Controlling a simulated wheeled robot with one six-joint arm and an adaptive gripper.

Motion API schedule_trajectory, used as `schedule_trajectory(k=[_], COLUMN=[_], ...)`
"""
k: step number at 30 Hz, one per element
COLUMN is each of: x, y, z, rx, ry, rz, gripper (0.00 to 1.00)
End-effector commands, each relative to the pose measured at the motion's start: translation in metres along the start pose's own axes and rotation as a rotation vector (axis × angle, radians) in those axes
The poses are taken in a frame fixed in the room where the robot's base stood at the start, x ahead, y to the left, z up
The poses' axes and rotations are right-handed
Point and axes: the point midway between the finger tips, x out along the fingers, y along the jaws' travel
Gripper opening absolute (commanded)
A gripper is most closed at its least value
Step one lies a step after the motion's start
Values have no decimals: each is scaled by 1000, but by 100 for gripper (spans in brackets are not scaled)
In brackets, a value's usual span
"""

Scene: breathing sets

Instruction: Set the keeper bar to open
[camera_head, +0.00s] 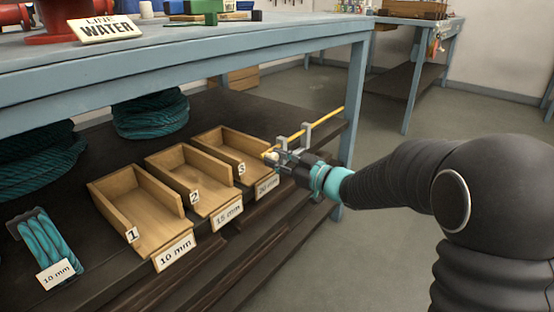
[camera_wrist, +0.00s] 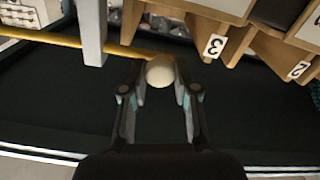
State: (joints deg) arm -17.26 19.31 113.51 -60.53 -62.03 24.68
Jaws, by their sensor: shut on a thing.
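The keeper bar (camera_head: 328,117) is a thin yellow rod on the lower shelf, running through upright grey brackets (camera_head: 306,133) to the right of bin 3. Its left end has a pale round knob (camera_head: 272,156) near the front right of bin 3. My gripper (camera_head: 279,160) is at this knob. In the wrist view, the knob (camera_wrist: 160,71) sits between the fingertips of my gripper (camera_wrist: 161,83), which is shut on it. The yellow bar (camera_wrist: 60,42) runs left from it past a grey bracket (camera_wrist: 94,32). My gripper hides part of the bar's end in the head view.
Wooden bins 1 (camera_head: 118,196), 2 (camera_head: 174,166) and 3 (camera_head: 228,138) stand on the dark shelf (camera_head: 235,101) with size cards in front. Coiled teal rope (camera_head: 150,115) lies behind. The blue table frame (camera_head: 352,110) rises beside the bar. Open floor (camera_head: 395,150) lies right.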

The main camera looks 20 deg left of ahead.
Motion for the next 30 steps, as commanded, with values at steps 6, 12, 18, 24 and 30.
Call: schedule_trajectory(k=[6,12,18,24,30], x=[0,0,0,0,0], y=[19,33,32,33,33], z=[3,8,9,9,9], rx=[0,1,0,0,0], ry=[-1,0,1,0,0], rz=[2,-1,-1,0,0], gripper=[0,0,0,55,55])
